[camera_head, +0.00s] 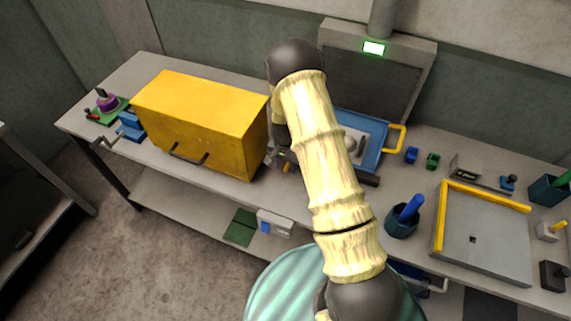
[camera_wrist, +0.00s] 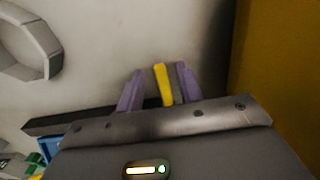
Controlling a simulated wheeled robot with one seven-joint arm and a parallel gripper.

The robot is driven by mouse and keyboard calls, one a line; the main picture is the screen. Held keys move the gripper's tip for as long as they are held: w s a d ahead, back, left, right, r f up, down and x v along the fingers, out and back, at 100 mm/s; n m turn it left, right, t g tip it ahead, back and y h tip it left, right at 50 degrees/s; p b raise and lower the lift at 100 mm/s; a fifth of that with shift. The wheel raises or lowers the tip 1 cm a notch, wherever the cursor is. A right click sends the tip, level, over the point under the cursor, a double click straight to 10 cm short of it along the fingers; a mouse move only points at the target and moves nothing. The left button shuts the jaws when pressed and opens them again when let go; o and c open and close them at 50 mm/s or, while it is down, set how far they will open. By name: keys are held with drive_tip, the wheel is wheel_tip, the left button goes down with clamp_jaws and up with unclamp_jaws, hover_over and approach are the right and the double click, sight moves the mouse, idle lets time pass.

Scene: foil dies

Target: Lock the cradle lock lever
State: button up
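My gripper (camera_wrist: 160,80) shows in the wrist view as two purple fingers, set apart. A narrow yellow bar (camera_wrist: 163,84), which may be the cradle lock lever, stands upright between them in the picture. A gap shows on each side of it, wider on the left, so the fingers do not appear to press on it. Its lower end is hidden behind my gripper's body. In the head view a small orange-yellow piece (camera_head: 287,168) shows beside my arm, right of the yellow box; my gripper is mostly hidden there. I cannot tell whether the lever is locked.
The large yellow box (camera_head: 205,115) stands close on the left; its wall (camera_wrist: 285,70) fills the wrist view's right side. A blue tray with a yellow handle (camera_head: 397,138) lies behind my arm.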

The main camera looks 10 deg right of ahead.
drive_tip(key=shift+f, duration=0.4)
clamp_jaws()
